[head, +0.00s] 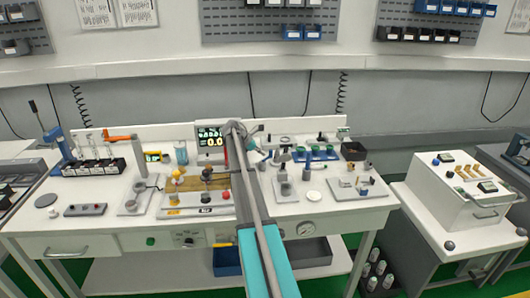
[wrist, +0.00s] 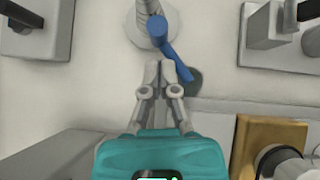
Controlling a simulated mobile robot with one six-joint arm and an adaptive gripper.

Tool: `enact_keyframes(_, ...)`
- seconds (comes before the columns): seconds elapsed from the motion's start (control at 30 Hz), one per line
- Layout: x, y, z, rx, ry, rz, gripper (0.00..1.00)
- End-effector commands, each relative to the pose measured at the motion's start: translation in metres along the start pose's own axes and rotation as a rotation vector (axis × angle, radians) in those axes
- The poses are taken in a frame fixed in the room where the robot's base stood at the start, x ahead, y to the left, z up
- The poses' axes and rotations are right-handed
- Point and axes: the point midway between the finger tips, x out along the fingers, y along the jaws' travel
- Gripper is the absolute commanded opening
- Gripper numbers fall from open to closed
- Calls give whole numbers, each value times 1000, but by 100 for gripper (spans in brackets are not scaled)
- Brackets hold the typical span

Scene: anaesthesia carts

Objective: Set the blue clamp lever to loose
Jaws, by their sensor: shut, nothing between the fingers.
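The blue clamp lever (wrist: 174,58) shows in the wrist view at top centre. It slants from a thick round end down and right to a thin tip. It sits beside a grey post (wrist: 148,8) on a round pale base. My gripper (wrist: 167,72) is shut and empty, its fingertips just below the lever's left part. I cannot tell whether they touch it. In the head view my arm reaches over the middle of the bench, and I cannot make out the lever or the fingertips there.
In the wrist view a grey block fixture (wrist: 274,30) stands right of the lever, a dark-topped block (wrist: 32,38) at upper left, and a wooden block (wrist: 262,137) at lower right. In the head view the white bench (head: 330,211) holds many fixtures; a white cart (head: 440,207) stands right.

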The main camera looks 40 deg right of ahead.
Motion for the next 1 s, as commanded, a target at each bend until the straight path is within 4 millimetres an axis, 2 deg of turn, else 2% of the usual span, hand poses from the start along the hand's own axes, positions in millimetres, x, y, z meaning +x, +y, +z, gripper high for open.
enact_keyframes(0.37, -1, 0, -1, 0, 0, 0, 0)
enact_keyframes(0.57, -8, 1, -9, -1, 0, 1, 0)
enact_keyframes(0.77, -24, 1, -24, 0, 0, 0, 0)
enact_keyframes(1.0, -53, 6, -21, 0, 0, 0, 0)
